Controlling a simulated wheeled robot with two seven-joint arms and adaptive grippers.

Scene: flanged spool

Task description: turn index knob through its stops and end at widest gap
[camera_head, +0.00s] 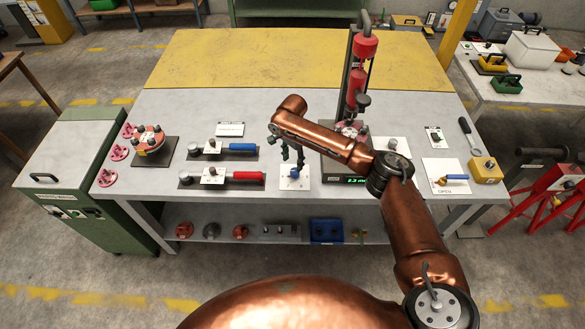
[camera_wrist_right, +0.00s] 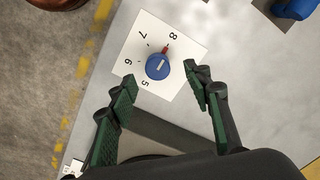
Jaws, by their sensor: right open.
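The index knob (camera_head: 294,173) is a small blue dial on a white plate (camera_head: 287,184) near the table's front edge. In the right wrist view the blue knob (camera_wrist_right: 157,67) has a pale line on top, and a red pointer (camera_wrist_right: 166,51) aims close to the 8; the figures 5, 6 and 7 also show. My right gripper (camera_head: 289,162) is open above the plate. In the wrist view its green-padded fingers (camera_wrist_right: 159,78) stand apart on either side of the knob, not visibly touching it. My left gripper is in neither view.
A red press (camera_head: 357,90) stands behind and right of the knob, with a green readout (camera_head: 355,180) that seems to say 2.3 mm. Blue-handled (camera_head: 242,147) and red-handled (camera_head: 248,175) clamps lie to the left. A flanged spool (camera_head: 150,140) sits further left. The yellow back area is clear.

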